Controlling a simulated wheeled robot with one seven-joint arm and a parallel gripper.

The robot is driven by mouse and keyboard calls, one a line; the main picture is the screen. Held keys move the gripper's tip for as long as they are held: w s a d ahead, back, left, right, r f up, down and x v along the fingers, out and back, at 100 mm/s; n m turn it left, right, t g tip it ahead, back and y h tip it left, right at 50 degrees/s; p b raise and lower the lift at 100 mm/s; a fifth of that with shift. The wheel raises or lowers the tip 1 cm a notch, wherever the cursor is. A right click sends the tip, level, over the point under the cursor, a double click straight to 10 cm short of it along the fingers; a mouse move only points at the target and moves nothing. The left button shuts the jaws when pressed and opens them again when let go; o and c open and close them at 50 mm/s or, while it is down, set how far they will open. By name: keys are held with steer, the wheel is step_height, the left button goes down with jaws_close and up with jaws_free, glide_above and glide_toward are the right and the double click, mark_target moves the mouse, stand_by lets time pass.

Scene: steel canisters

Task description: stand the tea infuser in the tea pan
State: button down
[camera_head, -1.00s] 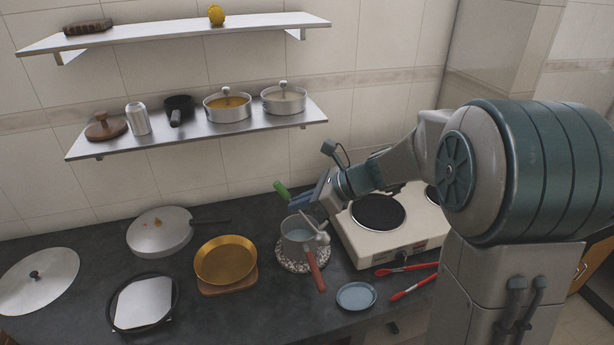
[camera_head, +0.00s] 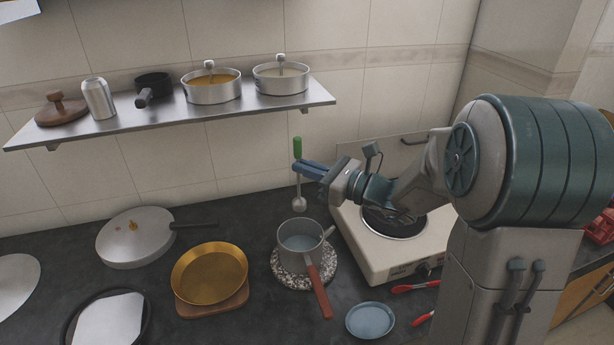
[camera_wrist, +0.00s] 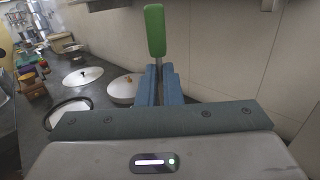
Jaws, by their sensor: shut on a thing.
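The tea infuser has a green handle (camera_head: 297,148), a thin steel stem and a steel ball (camera_head: 299,203) at its lower end. My gripper (camera_head: 298,168) is shut on it just below the green handle and holds it nearly upright. The handle also shows between the blue fingers in the wrist view (camera_wrist: 155,30); the ball is hidden there. The tea pan (camera_head: 302,262) is a small grey saucepan with a red-brown handle, standing on a speckled round trivet (camera_head: 326,283). The ball appears above the pan's far rim, apart from it; exact depth is hard to tell.
A white hotplate (camera_head: 385,262) stands right of the pan. A gold pan (camera_head: 209,272) on a wooden board is to the left, a lidded pan (camera_head: 134,238) behind it. A blue plate (camera_head: 370,320) and red-handled tongs (camera_head: 415,287) lie front right. A shelf (camera_head: 165,116) with pots hangs above left.

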step_height(320, 180, down, 14)
steer(key=b, duration=1)
steer(key=shift+r, duration=0.25)
stand_by(0.4)
steer(key=c, duration=1.5)
jaws_free()
steer(key=shift+d, duration=0.1)
steer(key=b+v, duration=0.1)
steer(key=v, duration=1.2)
steer(key=shift+s+d, duration=0.2)
steer(key=shift+d, duration=0.15)
